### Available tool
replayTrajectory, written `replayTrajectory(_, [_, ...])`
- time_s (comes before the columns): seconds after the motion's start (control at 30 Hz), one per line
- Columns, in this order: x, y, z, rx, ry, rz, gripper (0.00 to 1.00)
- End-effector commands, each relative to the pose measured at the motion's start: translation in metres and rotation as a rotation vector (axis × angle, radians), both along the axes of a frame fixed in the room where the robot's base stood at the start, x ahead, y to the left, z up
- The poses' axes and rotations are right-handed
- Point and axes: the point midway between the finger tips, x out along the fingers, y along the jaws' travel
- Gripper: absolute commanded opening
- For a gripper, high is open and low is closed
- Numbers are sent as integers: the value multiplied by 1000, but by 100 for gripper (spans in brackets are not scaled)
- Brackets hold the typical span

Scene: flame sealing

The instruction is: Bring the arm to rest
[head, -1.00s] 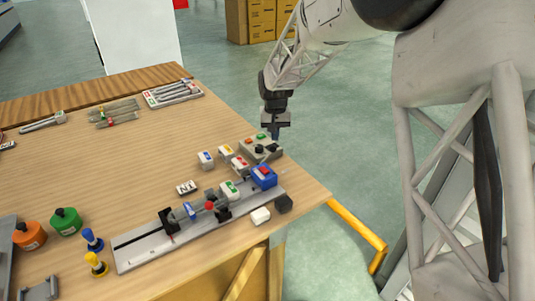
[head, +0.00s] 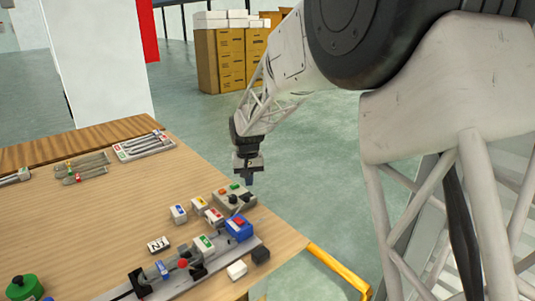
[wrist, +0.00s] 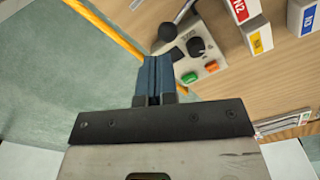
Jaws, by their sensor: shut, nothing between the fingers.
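My gripper (head: 249,180) points down above the right edge of the wooden table (head: 100,215) in the head view. Its fingers are shut together with nothing between them. In the wrist view my gripper (wrist: 155,75) is close to a grey control box (head: 235,197) with a green and an orange button and a black knob. The control box also shows in the wrist view (wrist: 207,66). A gap to the box cannot be judged exactly, but the fingers appear above it.
Labelled blocks (head: 178,213) and a rail fixture (head: 185,283) with a blue block (head: 239,228) lie near the box. A tray of tubes (head: 144,146) lies at the back. A yellow rail (head: 340,272) stands beyond the table's right edge. Open floor lies beyond.

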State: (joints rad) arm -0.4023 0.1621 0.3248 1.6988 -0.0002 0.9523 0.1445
Motion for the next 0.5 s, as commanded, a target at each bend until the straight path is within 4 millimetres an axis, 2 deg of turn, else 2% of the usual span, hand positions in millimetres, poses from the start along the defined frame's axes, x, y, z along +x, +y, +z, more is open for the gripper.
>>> replayTrajectory(0.27, [-28, -43, 33, 8, -21, -27, 0])
replayTrajectory(0.5, [-69, -95, 68, 15, -47, -58, 0])
